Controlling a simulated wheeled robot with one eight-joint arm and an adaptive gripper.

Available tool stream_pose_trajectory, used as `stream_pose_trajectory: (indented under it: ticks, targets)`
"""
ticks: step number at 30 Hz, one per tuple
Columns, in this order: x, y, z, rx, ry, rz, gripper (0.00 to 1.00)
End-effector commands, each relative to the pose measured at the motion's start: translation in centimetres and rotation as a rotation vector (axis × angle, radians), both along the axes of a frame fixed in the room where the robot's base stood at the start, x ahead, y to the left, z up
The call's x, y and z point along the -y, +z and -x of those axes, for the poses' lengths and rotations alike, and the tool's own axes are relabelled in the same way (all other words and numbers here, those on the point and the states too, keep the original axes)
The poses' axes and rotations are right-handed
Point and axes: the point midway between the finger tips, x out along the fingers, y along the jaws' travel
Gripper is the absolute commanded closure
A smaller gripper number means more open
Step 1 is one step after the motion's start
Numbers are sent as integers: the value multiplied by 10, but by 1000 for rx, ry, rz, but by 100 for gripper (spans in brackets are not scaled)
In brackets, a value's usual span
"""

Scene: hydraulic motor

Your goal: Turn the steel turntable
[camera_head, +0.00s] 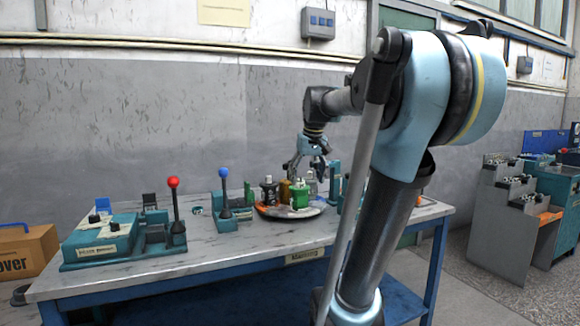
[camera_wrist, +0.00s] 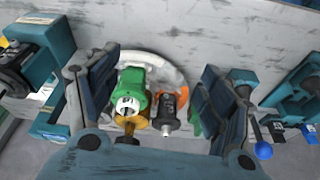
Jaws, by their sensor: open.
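The steel turntable (camera_head: 289,211) is a round, light grey disc on the workbench, with an orange patch on its rim. It also shows in the wrist view (camera_wrist: 175,66). On it stand a green part (camera_head: 299,196), a dark grey part (camera_head: 269,190) and a brass-coloured part (camera_head: 285,188). My gripper (camera_head: 307,166) is above the turntable. In the wrist view my gripper (camera_wrist: 155,85) is open, with a dark finger on each side of the parts. Nothing is held between the fingers. The near side of the disc is hidden by my gripper in the wrist view.
A teal device with a red-knobbed lever (camera_head: 173,183) stands at the left of the workbench (camera_head: 200,258). A blue-knobbed lever (camera_head: 223,174) stands just left of the turntable. More teal equipment stands at its right, partly hidden by my arm. The bench front is clear.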

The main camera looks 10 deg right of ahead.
Motion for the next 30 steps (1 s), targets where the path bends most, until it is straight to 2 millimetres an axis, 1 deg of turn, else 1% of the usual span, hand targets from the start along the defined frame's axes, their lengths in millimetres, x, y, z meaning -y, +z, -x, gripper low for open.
stream_pose_trajectory:
  ticks: [1,3,8,9,12,15,18,21,24,27,30]
  targets:
    - [0,16,-19,7,8,-2,26]
    - [-1,35,-42,17,20,-4,26]
    - [-1,77,-95,39,49,-6,26]
    - [-1,86,-108,45,56,-6,26]
    - [-2,108,-141,60,73,-8,26]
    - [-2,127,-169,72,89,-10,26]
    - [-1,140,-192,84,101,-10,26]
    - [-1,148,-207,92,110,-9,26]
    - [-1,152,-215,95,114,-10,26]
    - [-2,150,-219,96,115,-10,26]
    - [-3,142,-222,96,116,-10,26]
